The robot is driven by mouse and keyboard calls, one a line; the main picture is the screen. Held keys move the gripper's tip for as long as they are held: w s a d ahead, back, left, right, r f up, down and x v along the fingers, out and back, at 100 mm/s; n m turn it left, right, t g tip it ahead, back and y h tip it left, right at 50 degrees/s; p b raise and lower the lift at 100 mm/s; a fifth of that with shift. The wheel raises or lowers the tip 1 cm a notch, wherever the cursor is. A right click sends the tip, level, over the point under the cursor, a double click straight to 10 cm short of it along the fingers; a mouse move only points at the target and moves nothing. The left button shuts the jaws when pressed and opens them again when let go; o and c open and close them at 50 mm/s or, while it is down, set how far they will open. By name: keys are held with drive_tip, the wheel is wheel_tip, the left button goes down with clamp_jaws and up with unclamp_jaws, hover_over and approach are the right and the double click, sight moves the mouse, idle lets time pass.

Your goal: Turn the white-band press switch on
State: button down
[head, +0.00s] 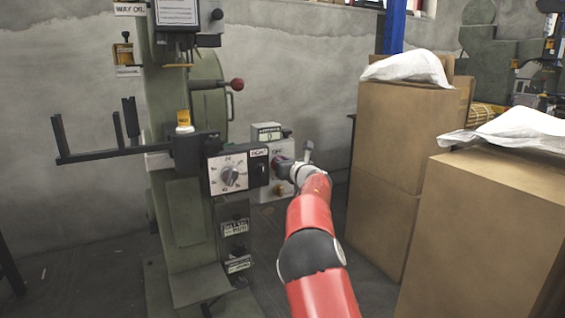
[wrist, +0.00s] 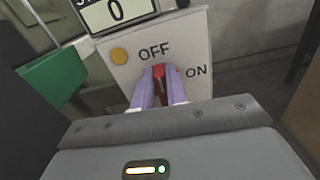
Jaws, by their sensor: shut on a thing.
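The green press (head: 185,225) stands at the left in the head view, with a pale band (head: 158,161) on its column. Its light switch box (wrist: 185,40) carries the labels OFF and ON in the wrist view. My gripper (wrist: 160,80) is shut on the red switch handle (wrist: 160,72), with a pale finger on each side. The handle sits just below OFF, with ON to its right. Most of the handle is hidden between the fingers, so its exact setting is hard to tell. In the head view my arm covers part of the box.
A dial panel (head: 231,172) and a counter (head: 267,132) are left of my gripper. An orange button (wrist: 119,56) is on the box. A red-ball lever (head: 237,84) is above. Cardboard boxes (head: 388,140) stand close at the right.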

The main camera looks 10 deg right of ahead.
drive_tip(key=shift+w+d+f+m+p, duration=0.1)
drive_tip(key=shift+d+f+m+p, duration=0.55)
drive_tip(key=shift+m, duration=2.25)
drive_tip(key=shift+w+m+p, duration=0.1)
drive_tip(key=shift+m+p, duration=1.05)
drive_tip(key=shift+m, duration=1.75)
drive_tip(key=shift+w+d+f+m+p, duration=0.1)
drive_tip(key=shift+d+f+m+p, duration=0.55)
drive_tip(key=shift+m, duration=2.25)
drive_tip(key=shift+a+r, duration=0.25)
drive_tip(key=shift+a, duration=0.1)
drive_tip(key=c, duration=1.4)
unclamp_jaws()
drive_tip(key=shift+p, duration=0.3)
drive_tip(key=b+v, duration=0.2)
drive_tip(key=v, duration=0.6)
drive_tip(key=shift+r, duration=0.1)
